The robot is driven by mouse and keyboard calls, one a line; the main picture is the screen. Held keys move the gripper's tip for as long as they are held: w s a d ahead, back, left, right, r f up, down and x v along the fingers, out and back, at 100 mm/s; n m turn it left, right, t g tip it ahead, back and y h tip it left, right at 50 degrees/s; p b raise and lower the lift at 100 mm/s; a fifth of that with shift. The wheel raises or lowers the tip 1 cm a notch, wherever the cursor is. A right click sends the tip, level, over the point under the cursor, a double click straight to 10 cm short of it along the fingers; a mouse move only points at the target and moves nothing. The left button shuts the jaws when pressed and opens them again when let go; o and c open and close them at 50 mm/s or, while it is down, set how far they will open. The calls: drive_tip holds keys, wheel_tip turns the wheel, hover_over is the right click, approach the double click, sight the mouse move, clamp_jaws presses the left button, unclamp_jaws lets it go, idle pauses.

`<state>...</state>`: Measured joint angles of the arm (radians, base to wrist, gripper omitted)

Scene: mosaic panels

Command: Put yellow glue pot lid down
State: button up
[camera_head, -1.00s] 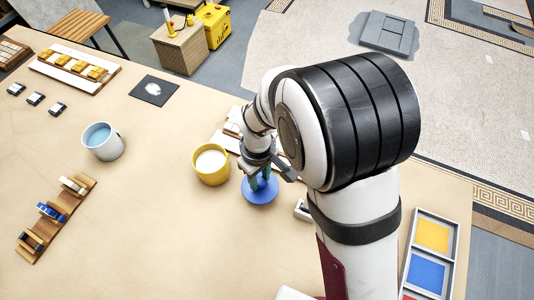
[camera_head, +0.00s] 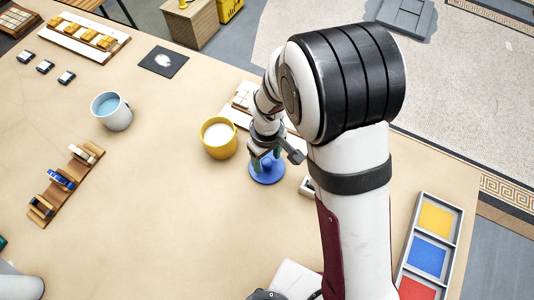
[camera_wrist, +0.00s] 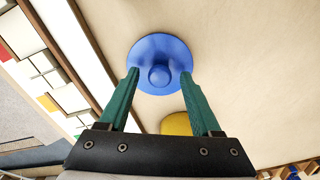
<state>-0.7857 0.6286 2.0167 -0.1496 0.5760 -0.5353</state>
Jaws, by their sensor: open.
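A round blue lid (camera_head: 266,174) with a knob lies flat on the table, knob up. It also shows in the wrist view (camera_wrist: 160,48). My gripper (camera_head: 266,160) is just above it; in the wrist view my gripper (camera_wrist: 159,77) is open, with one green finger on each side of the knob and a gap to it on both sides. A yellow pot (camera_head: 219,148) with white contents stands uncovered just left of the lid. Part of the yellow pot (camera_wrist: 177,124) shows below the lid in the wrist view.
A grey pot (camera_head: 111,112) with blue contents stands further left. A wooden rack (camera_head: 72,188) is at the left. A tray with coloured compartments (camera_head: 452,212) lies at the right. A panel with tiles (camera_wrist: 75,45) is close beside the lid. The table's middle front is clear.

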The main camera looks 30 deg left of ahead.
sight(267, 162)
wheel_tip(267, 162, up, 12)
drive_tip(key=s+d+r+m, duration=0.1)
drive_tip(key=d+r+m, duration=0.25)
drive_tip(key=d, duration=0.35)
drive_tip(key=s+d+r+m, duration=0.2)
drive_tip(key=d+r+m, duration=0.1)
drive_tip(key=d+m, duration=0.3)
drive_tip(key=s+d+m+y, duration=0.1)
drive_tip(key=s+d+m, duration=0.8)
drive_tip(key=shift+s+r+y, duration=0.25)
drive_tip(key=shift+s+y, duration=0.1)
drive_tip(key=shift+y, duration=0.05)
